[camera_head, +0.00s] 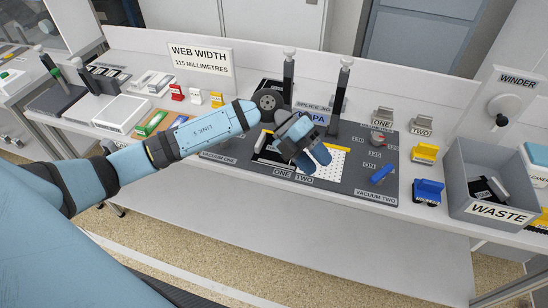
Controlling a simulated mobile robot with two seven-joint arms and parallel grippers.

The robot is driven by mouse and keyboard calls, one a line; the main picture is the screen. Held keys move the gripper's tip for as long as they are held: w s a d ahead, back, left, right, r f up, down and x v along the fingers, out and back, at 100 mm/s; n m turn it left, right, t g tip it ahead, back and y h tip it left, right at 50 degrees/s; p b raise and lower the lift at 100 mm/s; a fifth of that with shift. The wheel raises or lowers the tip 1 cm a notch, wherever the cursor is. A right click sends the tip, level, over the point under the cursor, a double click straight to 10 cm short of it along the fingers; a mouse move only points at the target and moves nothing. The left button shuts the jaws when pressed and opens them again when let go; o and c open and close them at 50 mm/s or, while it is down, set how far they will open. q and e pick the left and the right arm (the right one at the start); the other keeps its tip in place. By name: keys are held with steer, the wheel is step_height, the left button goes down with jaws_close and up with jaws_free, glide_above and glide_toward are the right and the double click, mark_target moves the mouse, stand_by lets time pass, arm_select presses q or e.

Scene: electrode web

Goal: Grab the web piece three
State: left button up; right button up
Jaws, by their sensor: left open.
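My left gripper (312,161) is open, with blue fingers pointing down over the white perforated plate of the splice jig (335,167). Its fingers and wrist cover part of that plate. A dark piece (263,143) lies at the jig's left side, partly behind my arm. No label saying three can be read, so I cannot tell which piece is web piece three. I cannot see anything between the fingers. My right gripper is not in view.
Two dark posts (340,90) stand at the jig's back. A grey waste bin (470,212) holding dark scraps is at the right. A blue lever (381,174) and blue block (428,191) stand nearer. A web width sign (200,58) is at the back left.

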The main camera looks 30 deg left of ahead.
arm_select(q)
steer(key=w+a+t+y+b, duration=0.1)
steer(key=w+a+y, duration=0.15)
steer(key=a, duration=0.25)
steer(key=w+a+y+b, duration=0.1)
steer(key=w+a+y, duration=0.1)
steer(key=a+y, duration=0.3)
step_height(320, 180, up, 2)
steer(key=n+y+b, duration=0.1)
steer(key=n+y, duration=0.1)
steer(key=y, duration=0.2)
glide_above(260, 139)
steer(key=shift+t, duration=0.3)
steer(key=f, duration=0.6)
steer(key=shift+s+d+f, duration=0.15)
steer(key=shift+s+f, duration=0.05)
steer(key=shift+f, duration=0.85)
steer(key=f, duration=0.4)
steer(key=shift+w+f, duration=0.25)
steer(key=shift+f, duration=0.1)
steer(key=shift+c, duration=0.4)
jaws_close()
